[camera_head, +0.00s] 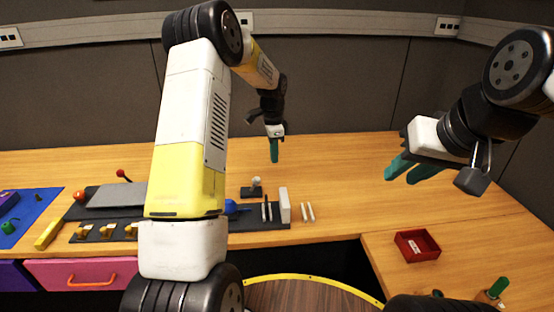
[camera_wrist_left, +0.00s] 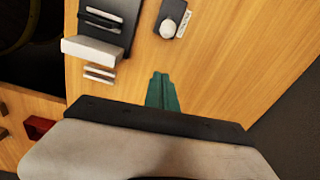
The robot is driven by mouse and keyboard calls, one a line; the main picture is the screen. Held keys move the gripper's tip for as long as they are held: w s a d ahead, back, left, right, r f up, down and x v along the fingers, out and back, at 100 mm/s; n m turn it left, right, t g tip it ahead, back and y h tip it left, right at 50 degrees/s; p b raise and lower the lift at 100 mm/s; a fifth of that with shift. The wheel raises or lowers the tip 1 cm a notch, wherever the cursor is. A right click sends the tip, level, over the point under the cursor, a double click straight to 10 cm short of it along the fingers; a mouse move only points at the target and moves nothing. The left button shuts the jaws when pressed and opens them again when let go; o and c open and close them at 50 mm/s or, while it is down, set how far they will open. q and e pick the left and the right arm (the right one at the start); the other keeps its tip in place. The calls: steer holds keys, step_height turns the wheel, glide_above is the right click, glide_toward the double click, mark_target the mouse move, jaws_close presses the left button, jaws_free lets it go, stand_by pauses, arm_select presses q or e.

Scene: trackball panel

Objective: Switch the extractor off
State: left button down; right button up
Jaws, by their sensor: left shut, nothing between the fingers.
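A small dark plate with a pale round knob (camera_head: 256,182) stands on the wooden table behind the dark panel. In the left wrist view this knob (camera_wrist_left: 167,28) sits on its plate beside a small white label that I cannot read. I cannot tell for sure that it is the extractor's switch. My left gripper (camera_head: 274,160) points down above the table, behind and slightly right of the knob. Its green fingers (camera_wrist_left: 161,77) are shut and empty, apart from the knob. My right gripper (camera_head: 402,178) is open and empty over the table's right side.
The dark panel (camera_head: 265,222) carries a white block (camera_head: 285,205), brass switches (camera_head: 108,231) and a blue ball (camera_head: 231,207), partly behind my left arm. Two white strips (camera_head: 308,211) lie beside it. A red tray (camera_head: 417,246) stands at the right. The table's back right is clear.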

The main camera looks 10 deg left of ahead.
mark_target(254, 184)
arm_select(q)
step_height(254, 184, down, 10)
steer(key=shift+w+r, duration=0.15)
steer(key=shift+s+a+r, duration=0.25)
steer(key=shift+a+r, duration=0.05)
steer(key=shift+a, duration=0.3)
steer(key=shift+s+a+r, duration=0.25)
steer(key=shift+a+r, duration=0.05)
steer(key=shift+a, duration=0.3)
steer(key=shift+s+a+r, duration=0.15)
steer(key=shift+s+a, duration=0.05)
steer(key=shift+a, duration=0.3)
